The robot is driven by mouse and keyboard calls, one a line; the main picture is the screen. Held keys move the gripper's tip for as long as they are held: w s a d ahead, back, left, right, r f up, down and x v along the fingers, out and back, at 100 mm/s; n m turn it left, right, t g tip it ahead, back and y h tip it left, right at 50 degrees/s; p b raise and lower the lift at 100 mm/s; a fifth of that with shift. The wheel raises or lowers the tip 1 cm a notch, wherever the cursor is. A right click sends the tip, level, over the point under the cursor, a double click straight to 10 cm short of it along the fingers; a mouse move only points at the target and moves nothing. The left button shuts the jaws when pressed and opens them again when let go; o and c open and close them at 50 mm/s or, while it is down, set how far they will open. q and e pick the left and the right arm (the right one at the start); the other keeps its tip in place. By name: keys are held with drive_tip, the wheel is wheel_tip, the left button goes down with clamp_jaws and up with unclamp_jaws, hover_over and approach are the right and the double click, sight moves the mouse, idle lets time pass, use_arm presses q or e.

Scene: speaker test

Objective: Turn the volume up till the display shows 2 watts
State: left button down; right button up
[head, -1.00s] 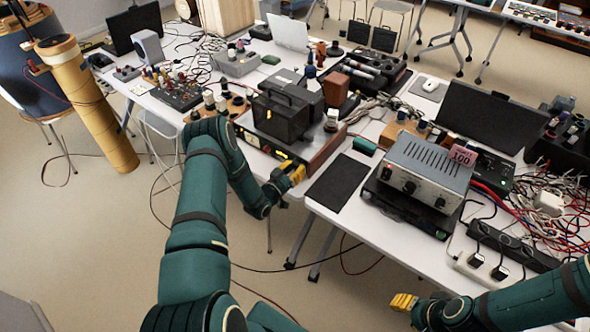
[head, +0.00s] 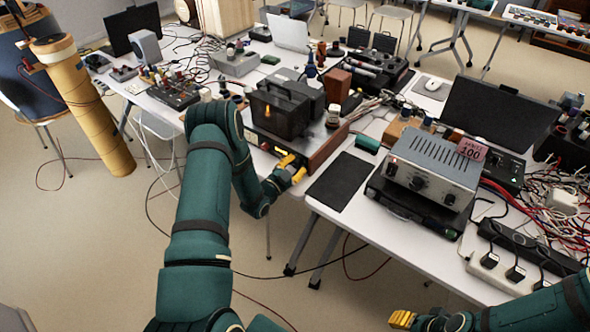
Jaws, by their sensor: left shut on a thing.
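The amplifier (head: 325,150), a low unit with a wooden side, sits at the front edge of the left table. My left gripper (head: 290,170), with yellow fingers, is at the right end of this front panel, shut on what seems to be a knob. The fingers hide the knob. My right gripper (head: 403,319), also with yellow fingers, is low at the bottom edge, away from the tables; its opening cannot be made out.
A grey metal unit (head: 430,165) with knobs is on the right table, beside a dark mat (head: 343,182). Cables and a power strip (head: 510,268) crowd the right. The floor in front is mostly clear.

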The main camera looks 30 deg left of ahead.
use_arm(q)
drive_tip(key=shift+m, duration=0.5)
drive_tip(key=shift+b, duration=0.3)
drive_tip(key=c, duration=0.6)
unclamp_jaws()
drive_tip(key=shift+c, duration=0.2)
drive_tip(key=s, duration=1.2)
drive_tip(key=shift+a, duration=0.45)
